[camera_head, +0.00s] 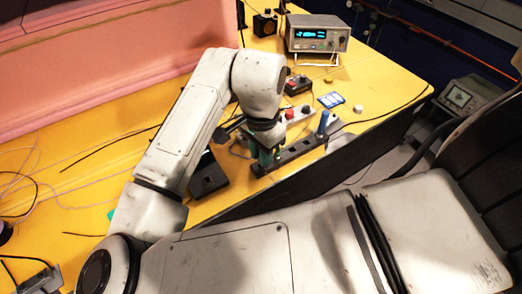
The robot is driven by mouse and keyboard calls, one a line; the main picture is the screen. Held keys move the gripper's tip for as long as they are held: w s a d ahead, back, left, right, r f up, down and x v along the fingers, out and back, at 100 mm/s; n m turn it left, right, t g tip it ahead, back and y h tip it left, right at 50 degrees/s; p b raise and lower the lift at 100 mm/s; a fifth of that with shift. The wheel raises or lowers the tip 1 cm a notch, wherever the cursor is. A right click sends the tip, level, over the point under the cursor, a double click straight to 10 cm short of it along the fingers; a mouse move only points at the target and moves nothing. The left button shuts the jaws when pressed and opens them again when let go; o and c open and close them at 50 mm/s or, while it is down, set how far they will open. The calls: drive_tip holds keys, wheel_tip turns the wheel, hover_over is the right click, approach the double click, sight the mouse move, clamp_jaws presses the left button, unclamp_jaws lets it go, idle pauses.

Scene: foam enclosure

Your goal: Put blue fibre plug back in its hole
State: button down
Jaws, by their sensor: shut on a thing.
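My gripper (254,150) hangs at the end of my arm, over the near part of the yellow table. It is small, dark and partly hidden by my wrist. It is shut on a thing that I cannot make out. I cannot pick out the blue fibre plug or its hole for certain. A blue upright handle-like piece (323,122) stands in a dark rack (300,150) to the right of my gripper, apart from it. A green piece (265,156) shows just below my wrist, at the rack's left end; I cannot tell whether my gripper touches it.
A dark box (208,176) lies left of my gripper. A grey box with a red button (291,114) and a dark control box (297,84) stand behind. A bench instrument (317,36) is at the back. Loose cables (100,150) cross the table's left side.

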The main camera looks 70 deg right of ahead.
drive_tip(key=shift+f+b, duration=0.6)
drive_tip(key=shift+f, duration=0.2)
drive_tip(key=c, duration=1)
unclamp_jaws()
drive_tip(key=shift+o, duration=0.2)
wheel_tip(320, 180, up, 11)
drive_tip(key=shift+f, duration=0.1)
